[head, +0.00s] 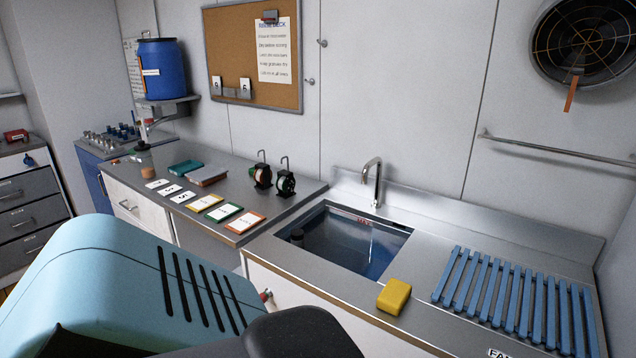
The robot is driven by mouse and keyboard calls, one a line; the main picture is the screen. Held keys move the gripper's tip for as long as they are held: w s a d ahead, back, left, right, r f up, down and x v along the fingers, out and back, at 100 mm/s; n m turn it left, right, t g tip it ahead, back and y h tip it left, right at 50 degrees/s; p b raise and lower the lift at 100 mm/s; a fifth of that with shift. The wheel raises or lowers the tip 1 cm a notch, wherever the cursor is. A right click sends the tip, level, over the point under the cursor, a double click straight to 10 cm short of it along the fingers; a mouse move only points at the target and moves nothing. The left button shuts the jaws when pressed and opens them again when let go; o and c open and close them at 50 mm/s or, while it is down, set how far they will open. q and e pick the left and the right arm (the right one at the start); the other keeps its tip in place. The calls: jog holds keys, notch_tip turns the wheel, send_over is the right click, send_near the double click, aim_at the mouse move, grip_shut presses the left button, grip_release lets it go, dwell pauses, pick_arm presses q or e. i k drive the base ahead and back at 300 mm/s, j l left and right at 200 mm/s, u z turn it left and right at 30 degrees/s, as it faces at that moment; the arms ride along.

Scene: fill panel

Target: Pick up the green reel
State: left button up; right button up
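Neither of my grippers shows. A large light-blue slotted part and a dark rounded part of my own body fill the lower left and cover the lower front of the counter.
Green- and orange-edged cards (245,221) lie in front of the reels. The sink (345,245) with a tap (372,180) is to the right.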

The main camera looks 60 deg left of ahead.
aim_at(285, 182)
jog(key=k+j+z, duration=0.25)
jog(key=j, duration=0.15)
jog(key=k+j+z, duration=0.4)
jog(key=j, duration=0.3)
jog(key=k+j+z, duration=0.1)
jog(key=k+j, duration=0.25)
jog(key=k+j+z, duration=0.1)
jog(key=k+j, duration=1.55)
